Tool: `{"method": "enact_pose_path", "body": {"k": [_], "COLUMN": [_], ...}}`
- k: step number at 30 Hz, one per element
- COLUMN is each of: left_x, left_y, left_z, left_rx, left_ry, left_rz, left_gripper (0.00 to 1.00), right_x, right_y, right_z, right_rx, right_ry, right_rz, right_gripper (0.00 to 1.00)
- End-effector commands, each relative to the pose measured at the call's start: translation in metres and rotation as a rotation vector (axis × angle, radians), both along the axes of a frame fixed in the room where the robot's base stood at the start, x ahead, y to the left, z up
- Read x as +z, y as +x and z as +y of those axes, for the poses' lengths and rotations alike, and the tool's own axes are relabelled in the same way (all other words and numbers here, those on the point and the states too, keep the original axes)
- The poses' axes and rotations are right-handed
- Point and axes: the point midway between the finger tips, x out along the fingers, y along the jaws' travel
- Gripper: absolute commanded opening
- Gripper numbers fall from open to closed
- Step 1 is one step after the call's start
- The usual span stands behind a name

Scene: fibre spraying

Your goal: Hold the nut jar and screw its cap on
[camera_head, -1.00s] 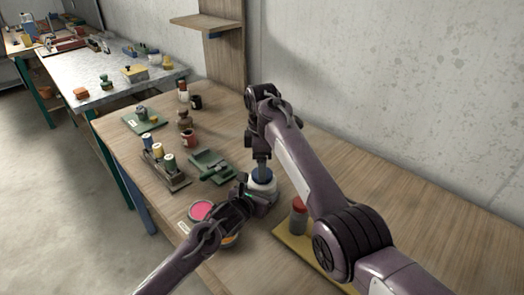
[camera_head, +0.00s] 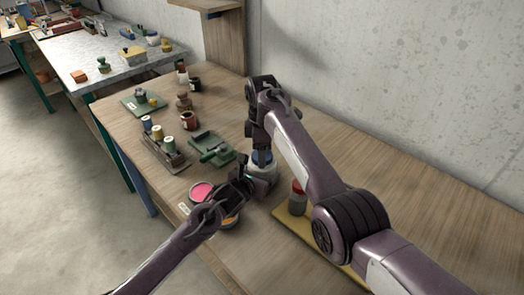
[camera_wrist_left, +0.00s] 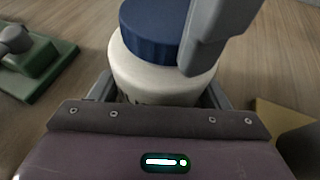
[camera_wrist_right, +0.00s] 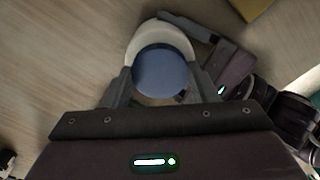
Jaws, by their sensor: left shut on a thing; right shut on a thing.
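The nut jar is a white round jar (camera_wrist_left: 165,78), upright on the wooden table. It also shows in the head view (camera_head: 262,176), partly hidden by my arms. Its blue cap (camera_wrist_left: 152,35) sits on the jar's top; whether the threads are engaged cannot be told. The cap shows from above in the right wrist view (camera_wrist_right: 161,74). My left gripper (camera_head: 253,187) is shut around the jar's body from the front left. My right gripper (camera_head: 262,158) points down from above and is shut on the blue cap, with a finger on either side.
Left of the jar lie a green tool fixture (camera_head: 211,149) and a rack of spools (camera_head: 163,150). A pink-topped tin (camera_head: 201,191) stands near my left forearm. A red-capped bottle (camera_head: 298,197) stands on a yellow board (camera_head: 290,222). The table's right side is clear.

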Motion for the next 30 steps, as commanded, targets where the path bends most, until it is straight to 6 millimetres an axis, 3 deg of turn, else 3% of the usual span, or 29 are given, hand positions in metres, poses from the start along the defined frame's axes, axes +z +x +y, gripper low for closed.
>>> {"method": "enact_pose_path", "body": {"k": [4,13,24,25,30], "left_x": [-0.0004,-0.0004,-0.0004,-0.0004,-0.0005], "left_y": [-0.0001,-0.0001,-0.0001,-0.0001,-0.0002], "left_z": [0.0001,0.0001,0.0001,0.0001,0.0001], "left_rx": [0.0,0.0,0.0,0.0,0.0], "left_ry": [0.0,0.0,0.0,0.0,0.0], "left_rz": [0.001,0.001,0.001,0.001,0.001], "left_gripper": [0.06,0.06,0.06,0.06,0.06], "right_x": [0.0003,0.0003,0.0003,0.0003,0.0001], "right_y": [0.0001,0.0003,0.0005,0.0005,0.0004], "right_z": [0.0004,0.0002,0.0002,0.0002,0.0002], "right_rx": [-0.162,-0.765,-0.844,-0.844,-0.843], "right_ry": [0.0,-0.001,0.0,0.0,0.0], "right_rz": [-0.001,-0.001,-0.002,-0.002,-0.002], "right_gripper": [0.26,0.26,0.26,0.56,0.75]}}
